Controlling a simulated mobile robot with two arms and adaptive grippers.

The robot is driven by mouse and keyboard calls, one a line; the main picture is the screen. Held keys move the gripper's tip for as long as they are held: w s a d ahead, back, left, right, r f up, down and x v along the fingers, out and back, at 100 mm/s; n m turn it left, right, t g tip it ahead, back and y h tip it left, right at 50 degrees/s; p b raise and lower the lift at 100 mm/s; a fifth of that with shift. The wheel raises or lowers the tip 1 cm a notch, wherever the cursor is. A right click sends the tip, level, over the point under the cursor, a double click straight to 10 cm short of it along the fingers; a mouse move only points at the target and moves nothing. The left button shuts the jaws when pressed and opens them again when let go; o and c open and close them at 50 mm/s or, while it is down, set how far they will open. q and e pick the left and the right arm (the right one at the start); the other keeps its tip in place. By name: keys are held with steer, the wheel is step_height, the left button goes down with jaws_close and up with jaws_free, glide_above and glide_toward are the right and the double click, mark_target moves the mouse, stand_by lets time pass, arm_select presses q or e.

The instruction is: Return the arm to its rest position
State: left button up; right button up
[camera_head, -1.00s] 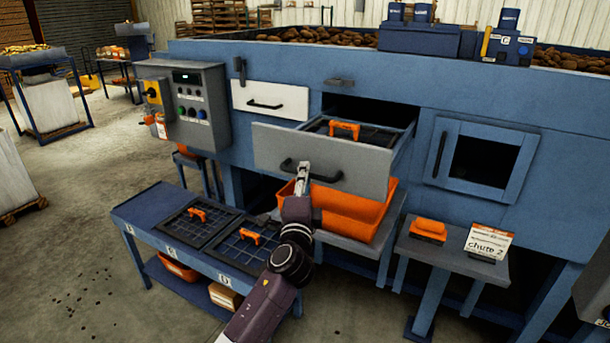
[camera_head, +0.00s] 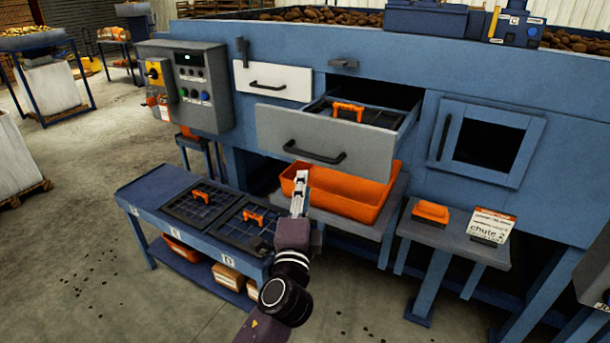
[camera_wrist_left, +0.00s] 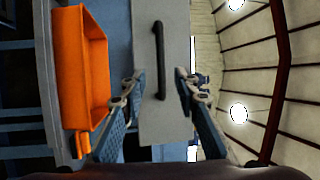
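My left gripper (camera_head: 300,181) is in front of the grader, below the open grey drawer (camera_head: 279,131). In the left wrist view the left gripper (camera_wrist_left: 157,88) has its two fingers wide apart, with nothing between them. The black drawer handle (camera_wrist_left: 160,60) is ahead of the fingers and apart from them. In the head view this handle (camera_head: 315,153) is above and beyond the gripper. The drawer stands pulled out and holds a dark screen with an orange handle (camera_head: 348,111). My right gripper is in neither current view.
An orange bin (camera_head: 362,198) stands under the drawer. A blue bench (camera_head: 140,192) with two screens is at the left. A small table (camera_head: 411,229) with an orange block and a chute 2 sign is at the right. Open floor lies at the front left.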

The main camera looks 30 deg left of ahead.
arm_select(q)
steer(key=shift+s+d, duration=0.15)
steer(key=shift+s, duration=0.3)
steer(key=shift+f, duration=0.1)
steer(key=d+f+g+h, duration=0.3)
steer(key=f+g+h, duration=0.1)
steer(key=f, duration=2.1)
steer(key=s+d+f+n+g+h, duration=0.1)
steer(key=s+f+g, duration=0.15)
steer(key=f, duration=0.55)
steer(key=s+d+f+n+g+b, duration=0.1)
steer(key=s+f, duration=0.3)
steer(key=f, duration=0.3)
steer(key=s+d+f+n+g+h, duration=0.1)
steer(key=s+f, duration=0.2)
steer(key=f, duration=0.5)
steer(key=s+f+n+g+b, duration=0.1)
steer(key=s+f+n+g, duration=0.3)
steer(key=s+f, duration=1.45)
steer(key=s+f+n+g, duration=0.1)
steer(key=s+f+g, duration=0.1)
steer(key=s, duration=0.9)
steer(key=s+f+n+g+h, duration=0.1)
steer(key=s+f, duration=0.4)
steer(key=s, duration=0.7)
steer(key=shift+s+a+f+n+g+b, duration=0.25)
steer(key=shift+a+n+g+b, duration=0.1)
steer(key=shift+n+g, duration=0.6)
steer(key=shift+r, duration=0.1)
